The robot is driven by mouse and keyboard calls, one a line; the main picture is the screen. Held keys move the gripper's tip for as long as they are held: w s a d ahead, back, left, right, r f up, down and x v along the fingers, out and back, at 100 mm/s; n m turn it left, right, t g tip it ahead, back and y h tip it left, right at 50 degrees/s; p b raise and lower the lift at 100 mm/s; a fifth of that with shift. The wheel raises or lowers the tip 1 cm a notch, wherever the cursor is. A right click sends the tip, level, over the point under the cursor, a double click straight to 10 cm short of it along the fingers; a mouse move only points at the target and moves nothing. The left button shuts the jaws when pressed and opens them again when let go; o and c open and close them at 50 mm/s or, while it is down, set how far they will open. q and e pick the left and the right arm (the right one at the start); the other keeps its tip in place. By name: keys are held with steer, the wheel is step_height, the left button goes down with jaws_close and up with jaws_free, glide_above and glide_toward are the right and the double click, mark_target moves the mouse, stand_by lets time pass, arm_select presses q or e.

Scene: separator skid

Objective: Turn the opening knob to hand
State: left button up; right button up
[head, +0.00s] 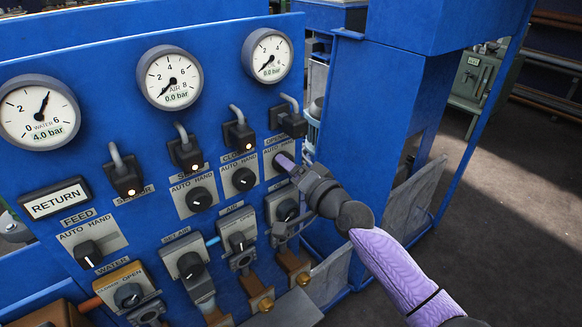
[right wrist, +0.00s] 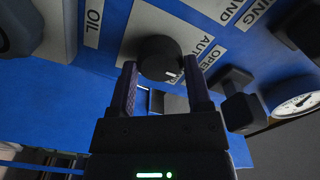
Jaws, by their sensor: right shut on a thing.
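The opening knob (right wrist: 157,54) is a round dark knob on a light plate lettered AUTO and HAND. In the right wrist view it sits between my right gripper's two fingers (right wrist: 160,88), which are shut on it. A small white mark shows on the lower right of the knob, on the AUTO side. In the head view my right gripper (head: 287,164) reaches the OPENING plate (head: 279,151) from the lower right, and its fingers and body hide most of the knob. My left gripper is not in view.
The blue panel holds several similar knobs, such as the closing knob (head: 243,179). Brass-ended valves (head: 262,302) project below. Open floor (head: 500,220) lies to the right.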

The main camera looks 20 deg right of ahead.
steer(key=m, duration=0.4)
steer(key=shift+m, duration=0.3)
steer(key=shift+m+p, duration=0.55)
steer(key=shift+m, duration=1.35)
steer(key=o, duration=1.3)
steer(key=p+v, duration=0.1)
steer(key=v, duration=0.9)
